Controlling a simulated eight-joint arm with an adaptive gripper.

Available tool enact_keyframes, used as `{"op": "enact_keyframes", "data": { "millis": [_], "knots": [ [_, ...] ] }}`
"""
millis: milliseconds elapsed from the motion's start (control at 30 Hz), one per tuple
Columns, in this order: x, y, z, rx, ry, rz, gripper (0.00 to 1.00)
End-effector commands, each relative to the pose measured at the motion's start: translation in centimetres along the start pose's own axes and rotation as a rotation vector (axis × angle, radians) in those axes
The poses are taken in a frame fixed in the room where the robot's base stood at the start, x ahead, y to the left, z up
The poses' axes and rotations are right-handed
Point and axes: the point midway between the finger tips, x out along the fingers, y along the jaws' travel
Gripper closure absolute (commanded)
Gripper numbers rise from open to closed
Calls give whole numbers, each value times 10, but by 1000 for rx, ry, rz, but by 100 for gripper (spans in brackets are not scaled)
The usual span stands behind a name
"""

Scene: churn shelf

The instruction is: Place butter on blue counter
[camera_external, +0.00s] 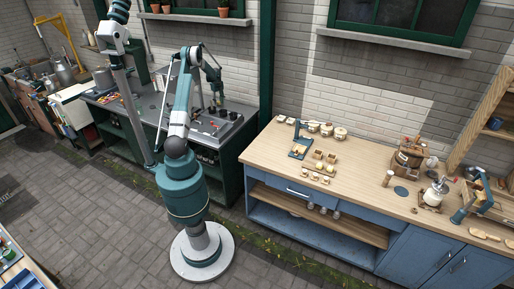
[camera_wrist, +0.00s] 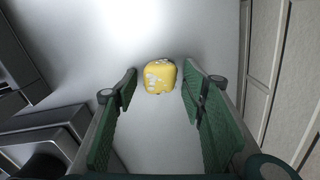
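The butter (camera_wrist: 160,76) is a small yellow block with white patches. In the wrist view it lies on a smooth pale grey surface (camera_wrist: 150,130). My gripper (camera_wrist: 159,73) is open, its green fingers spread on either side of the butter's place in the picture. Gaps show between the butter and both fingers; how far off it is in depth is hard to tell. I cannot make out the butter in the external view. The blue counter (camera_external: 405,238) stands at the right there, with a light wooden top and blue cabinets.
The blue counter's top holds small boxes and jars (camera_external: 313,163) on its left half, and a wooden barrel-like churn (camera_external: 408,155) and a metal can (camera_external: 436,192) farther right. A dark green workbench (camera_external: 225,150) stands left of it. Dark objects (camera_wrist: 50,135) flank the wrist view's left.

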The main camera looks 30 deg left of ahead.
Motion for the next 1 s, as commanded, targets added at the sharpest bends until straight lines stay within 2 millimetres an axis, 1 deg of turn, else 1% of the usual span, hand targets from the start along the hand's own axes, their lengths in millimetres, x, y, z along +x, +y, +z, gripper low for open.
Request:
{"op": "enact_keyframes", "data": {
  "millis": [500,1000],
  "knots": [
    [-2,0,0,0,0,0,58],
    [-66,-2,3,0,0,0,58]
  ]
}}
